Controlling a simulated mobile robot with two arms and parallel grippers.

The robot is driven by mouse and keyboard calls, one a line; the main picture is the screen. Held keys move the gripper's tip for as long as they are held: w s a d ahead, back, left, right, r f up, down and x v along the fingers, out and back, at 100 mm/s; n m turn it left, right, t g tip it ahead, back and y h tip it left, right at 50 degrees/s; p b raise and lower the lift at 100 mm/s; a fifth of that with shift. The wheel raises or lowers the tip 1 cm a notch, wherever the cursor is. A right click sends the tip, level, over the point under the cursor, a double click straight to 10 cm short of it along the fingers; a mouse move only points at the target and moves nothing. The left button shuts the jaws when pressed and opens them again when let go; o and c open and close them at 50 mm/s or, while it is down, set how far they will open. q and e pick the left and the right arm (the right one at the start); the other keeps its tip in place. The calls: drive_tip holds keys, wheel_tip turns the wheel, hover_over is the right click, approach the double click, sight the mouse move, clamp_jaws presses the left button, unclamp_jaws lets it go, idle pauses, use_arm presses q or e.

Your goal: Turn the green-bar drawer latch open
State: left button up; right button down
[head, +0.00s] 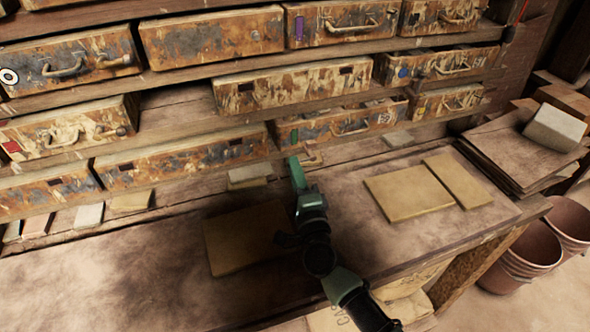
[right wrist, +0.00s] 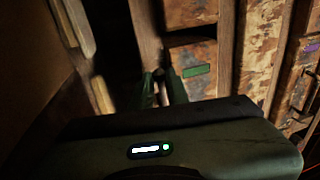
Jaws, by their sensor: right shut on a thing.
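The green-bar drawer (head: 375,122) is in the lower row of the rack, rust-brown and flaking, with a bent metal handle. Its green bar (head: 294,135) is at its left end, and the bar also shows in the right wrist view (right wrist: 197,71). My right gripper (head: 293,160) reaches up to the drawer's lower left, just below the green bar. In the right wrist view its fingers (right wrist: 162,77) are close together against the dark edge beside the drawer. They are shut on the latch, which is mostly hidden between them. My left gripper is not in view.
Other worn drawers (head: 212,37) fill the shelves around it. Below is a dusty workbench (head: 120,265) with flat tan tiles (head: 407,192), one lying beside my right arm (head: 240,238). Stacked boards (head: 525,150) and buckets (head: 522,258) stand at the right. The bench's left front is clear.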

drive_tip(key=shift+f, duration=0.15)
drive_tip(key=c, duration=1.5)
unclamp_jaws()
wheel_tip(320, 180, up, 19)
drive_tip(key=p, duration=1.7)
drive_tip(key=shift+f+p, duration=0.1)
drive_tip(key=shift+p, duration=0.25)
drive_tip(key=shift+r+p, duration=0.35)
drive_tip(key=shift+r, duration=0.3)
